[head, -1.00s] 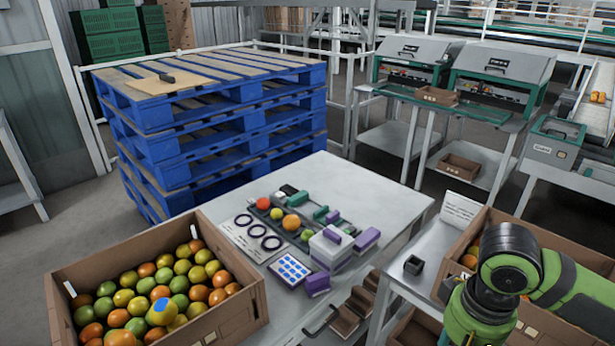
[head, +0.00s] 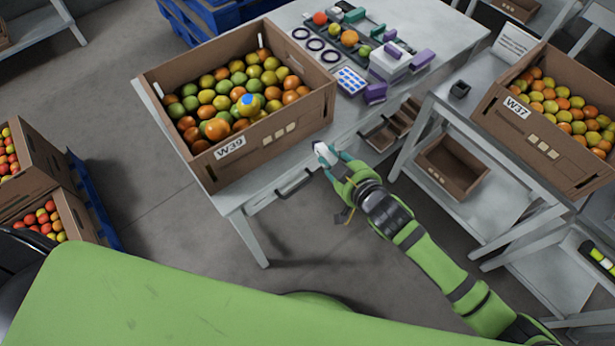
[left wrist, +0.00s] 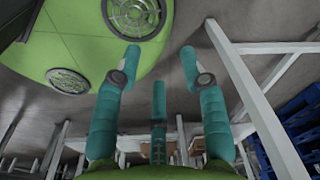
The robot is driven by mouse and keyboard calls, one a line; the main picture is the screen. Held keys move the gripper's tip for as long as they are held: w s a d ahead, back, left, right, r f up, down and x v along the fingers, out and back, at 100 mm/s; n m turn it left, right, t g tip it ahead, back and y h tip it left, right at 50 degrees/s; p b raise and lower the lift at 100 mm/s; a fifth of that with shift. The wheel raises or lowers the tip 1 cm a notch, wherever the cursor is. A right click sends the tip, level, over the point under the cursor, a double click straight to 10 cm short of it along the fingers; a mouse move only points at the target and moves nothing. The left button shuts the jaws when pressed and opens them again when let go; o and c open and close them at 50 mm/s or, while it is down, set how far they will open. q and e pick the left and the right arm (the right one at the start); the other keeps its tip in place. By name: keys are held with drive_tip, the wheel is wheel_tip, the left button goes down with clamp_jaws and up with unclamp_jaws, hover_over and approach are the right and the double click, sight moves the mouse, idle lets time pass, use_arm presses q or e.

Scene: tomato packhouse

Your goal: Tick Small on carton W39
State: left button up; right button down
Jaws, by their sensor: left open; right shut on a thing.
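Carton W39 (head: 228,150) is a brown open box full of mixed green, yellow and orange tomatoes. It stands on the left part of the grey table. Its front wall has a white W39 label and a row of small pale squares (head: 278,134), too small to read. One tomato (head: 248,104) bears a blue patch. My right gripper (head: 326,154) is shut on a small white thing (head: 320,148), just off the table's front edge, right of and apart from the carton. What the white thing is, I cannot tell. My left gripper (left wrist: 158,72) is open and empty in the left wrist view.
Carton W37 (head: 540,120) stands on the right-hand table. Rings, sample tomatoes, a blue-dotted card (head: 351,81) and purple-and-white blocks lie at the table's back. An open drawer (head: 392,125) juts out beside my right gripper. Crates (head: 40,180) stand on the floor at left.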

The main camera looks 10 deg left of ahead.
drive_tip(key=s+a+n+y, duration=0.2)
drive_tip(key=s+a+y, duration=0.2)
drive_tip(key=s, duration=0.2)
use_arm(q)
drive_tip(key=shift+s+a+f+b, duration=0.55)
drive_tip(key=shift+f+b, duration=0.2)
drive_tip(key=shift+b, duration=0.15)
use_arm(e)
drive_tip(key=x, duration=0.5)
drive_tip(key=shift+s+a+r, duration=0.1)
drive_tip(key=shift+a+r, duration=0.1)
drive_tip(key=shift+a, duration=0.4)
use_arm(q)
drive_tip(key=shift+r, duration=0.2)
drive_tip(key=shift+f, duration=0.15)
use_arm(e)
drive_tip(key=shift+w+a, duration=0.25)
drive_tip(key=shift+a, duration=0.1)
use_arm(q)
drive_tip(key=shift+r+p, duration=0.4)
drive_tip(key=shift+p, duration=0.05)
use_arm(e)
drive_tip(key=shift+w+d+r, duration=0.25)
drive_tip(key=shift+w+r, duration=0.05)
drive_tip(key=shift+r, duration=0.1)
